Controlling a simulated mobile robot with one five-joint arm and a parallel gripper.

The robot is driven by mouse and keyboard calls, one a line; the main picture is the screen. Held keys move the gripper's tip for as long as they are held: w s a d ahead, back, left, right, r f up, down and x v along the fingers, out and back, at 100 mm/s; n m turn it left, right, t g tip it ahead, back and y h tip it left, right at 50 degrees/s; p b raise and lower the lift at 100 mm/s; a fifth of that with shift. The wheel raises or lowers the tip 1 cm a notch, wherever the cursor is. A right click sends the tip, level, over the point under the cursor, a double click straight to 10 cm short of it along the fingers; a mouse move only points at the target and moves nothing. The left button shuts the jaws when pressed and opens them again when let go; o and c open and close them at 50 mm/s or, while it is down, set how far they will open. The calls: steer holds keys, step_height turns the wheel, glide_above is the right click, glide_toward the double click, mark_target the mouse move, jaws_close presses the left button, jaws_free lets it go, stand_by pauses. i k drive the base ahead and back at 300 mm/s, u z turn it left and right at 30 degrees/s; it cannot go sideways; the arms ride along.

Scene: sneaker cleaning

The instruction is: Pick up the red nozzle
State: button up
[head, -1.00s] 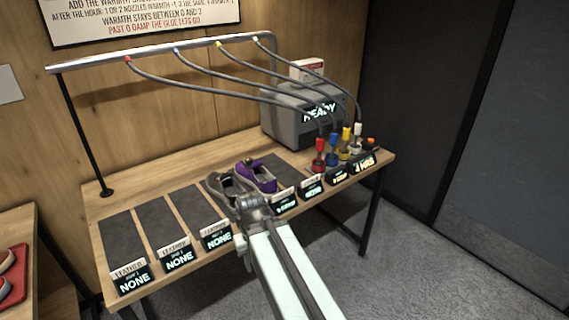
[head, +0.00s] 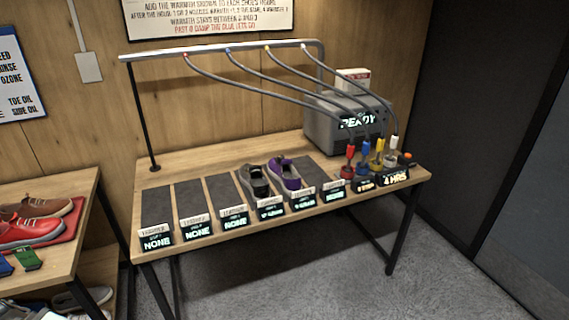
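The red nozzle (head: 350,153) stands upright in a holder at the right end of the table, leftmost in a row with the blue nozzle (head: 365,149), the yellow nozzle (head: 379,148) and the white nozzle (head: 393,146). A grey hose runs from it up to the overhead rail (head: 230,48). My gripper is out of view.
The grey machine (head: 330,128) reading READY stands behind the nozzles. The left mats (head: 156,206) are bare. Another table (head: 75,250) with red shoes is at left. The grey floor (head: 300,275) in front is open.

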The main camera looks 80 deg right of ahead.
mark_target(351, 148)
steer(key=u, duration=0.35)
steer(key=k, duration=1.85)
steer(key=z, duration=1.55)
steer(key=i, duration=1)
